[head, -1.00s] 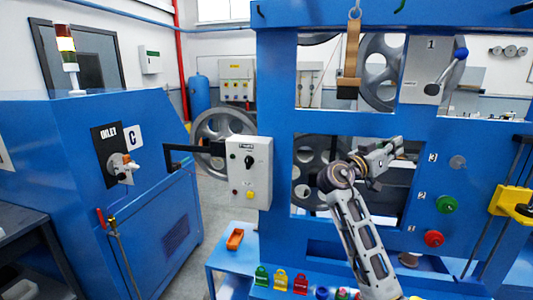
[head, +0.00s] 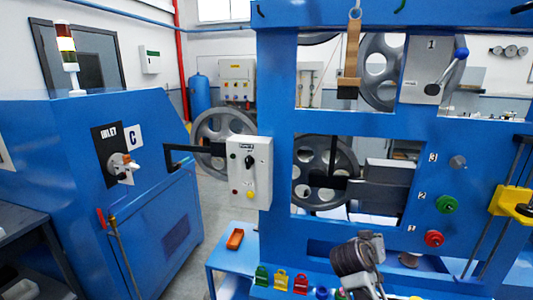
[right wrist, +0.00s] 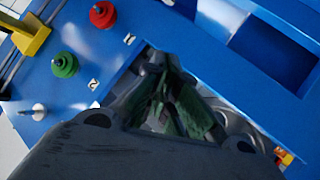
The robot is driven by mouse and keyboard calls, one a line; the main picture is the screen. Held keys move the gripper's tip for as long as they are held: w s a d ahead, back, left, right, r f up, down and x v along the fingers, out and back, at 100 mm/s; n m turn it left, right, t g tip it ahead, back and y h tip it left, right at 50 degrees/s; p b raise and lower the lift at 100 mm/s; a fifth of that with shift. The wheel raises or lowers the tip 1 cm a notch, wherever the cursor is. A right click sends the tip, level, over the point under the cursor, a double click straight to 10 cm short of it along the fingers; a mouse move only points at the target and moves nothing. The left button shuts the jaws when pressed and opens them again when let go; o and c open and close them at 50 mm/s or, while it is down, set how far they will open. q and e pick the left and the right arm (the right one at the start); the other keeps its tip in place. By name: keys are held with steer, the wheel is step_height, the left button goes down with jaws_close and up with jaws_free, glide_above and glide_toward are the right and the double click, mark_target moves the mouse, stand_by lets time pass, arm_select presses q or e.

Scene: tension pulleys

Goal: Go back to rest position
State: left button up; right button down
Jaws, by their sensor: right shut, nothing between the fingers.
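My right gripper (head: 372,244) is low in the head view, in front of the lower part of the blue machine frame (head: 275,125), and points away from the camera. In the right wrist view its dark fingers (right wrist: 160,85) with greenish pads are together, with nothing held between them. My left gripper is out of view.
The machine's window shows a grey pulley wheel (head: 318,170). Green (head: 446,204) and red (head: 434,239) knobs sit right of it. A control box (head: 250,170) juts out at left. Several coloured padlocks, including a yellow one (head: 281,280), stand along the bottom ledge.

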steer(key=s+a+f+n+g+y, duration=0.1)
steer(key=s+a+f+n+y, duration=0.1)
steer(key=s+f, duration=0.45)
steer(key=s+a+f+n+g+y, duration=0.1)
steer(key=s+a+f+y, duration=0.2)
steer(key=s+f, duration=0.3)
steer(key=s+a+f+n+g+y, duration=0.2)
steer(key=s+a+f, duration=0.15)
steer(key=s, duration=0.35)
steer(key=s+a+f+n+g+y, duration=0.1)
steer(key=s+a+f+y, duration=0.25)
steer(key=s, duration=0.45)
step_height(320, 180, down, 33)
steer(key=s+d+g, duration=0.1)
steer(key=s+g, duration=0.1)
steer(key=s+d+f, duration=0.3)
steer(key=s+f, duration=0.7)
steer(key=s, duration=0.1)
steer(key=s+d+f+h, duration=0.1)
steer(key=s+d+f, duration=0.2)
steer(key=s+f, duration=0.7)
steer(key=shift+s+n+g, duration=0.3)
steer(key=shift+s+g, duration=0.1)
steer(key=shift+s, duration=0.05)
